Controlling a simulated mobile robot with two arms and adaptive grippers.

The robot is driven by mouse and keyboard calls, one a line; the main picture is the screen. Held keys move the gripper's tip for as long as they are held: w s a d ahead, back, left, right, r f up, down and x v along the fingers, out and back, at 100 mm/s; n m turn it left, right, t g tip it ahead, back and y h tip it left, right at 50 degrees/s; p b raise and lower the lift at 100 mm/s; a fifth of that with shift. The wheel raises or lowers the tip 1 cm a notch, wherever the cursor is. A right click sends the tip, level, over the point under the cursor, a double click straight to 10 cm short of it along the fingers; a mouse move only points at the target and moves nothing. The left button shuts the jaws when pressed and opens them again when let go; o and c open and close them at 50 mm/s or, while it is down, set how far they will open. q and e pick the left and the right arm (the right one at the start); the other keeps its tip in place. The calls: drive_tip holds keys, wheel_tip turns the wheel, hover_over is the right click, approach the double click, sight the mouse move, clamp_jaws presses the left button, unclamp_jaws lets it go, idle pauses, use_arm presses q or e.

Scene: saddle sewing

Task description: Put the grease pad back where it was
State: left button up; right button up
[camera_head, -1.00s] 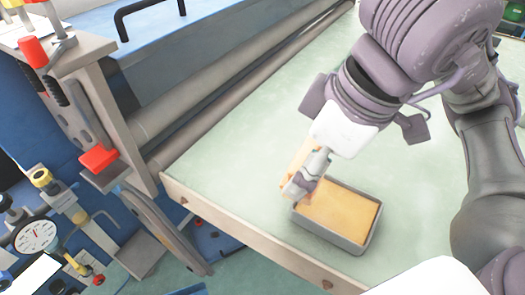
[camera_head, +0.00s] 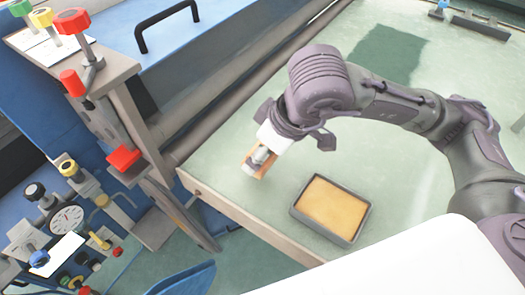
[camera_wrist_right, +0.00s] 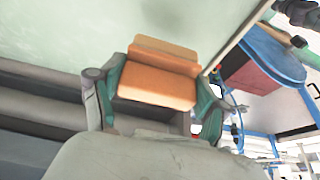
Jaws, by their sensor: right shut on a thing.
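My right gripper (camera_head: 258,166) is shut on the grease pad, a small orange-tan block (camera_head: 268,172). It holds the pad over the pale green table (camera_head: 430,130), close to the table's left front edge. In the right wrist view the pad (camera_wrist_right: 158,86) sits between the two fingers of the gripper (camera_wrist_right: 155,100); it looks like a thick block with a ridge along its top. The grey-rimmed grease tray (camera_head: 357,226) with a yellow-tan fill lies to the right of the gripper, apart from it. I cannot tell whether the pad touches the table. My left gripper is not in view.
A blue machine with red, yellow and green knobs and a dial gauge (camera_head: 67,219) stands at the left. A long grey roller (camera_head: 215,115) runs along the table's left side. A dark green patch (camera_head: 385,52) lies at the back. The table between is clear.

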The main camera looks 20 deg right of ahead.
sight(267, 160)
drive_tip(key=shift+w+a+f, duration=0.1)
drive_tip(key=shift+w+f, duration=0.1)
drive_tip(key=shift+f, duration=0.15)
wheel_tip(267, 160, down, 3)
drive_tip(key=shift+s+f+p, duration=0.1)
drive_tip(key=shift+p, duration=0.4)
drive_tip(key=shift+f, duration=0.15)
drive_tip(key=shift+f+b, duration=0.25)
drive_tip(key=shift+b, duration=0.15)
drive_tip(key=o, duration=1)
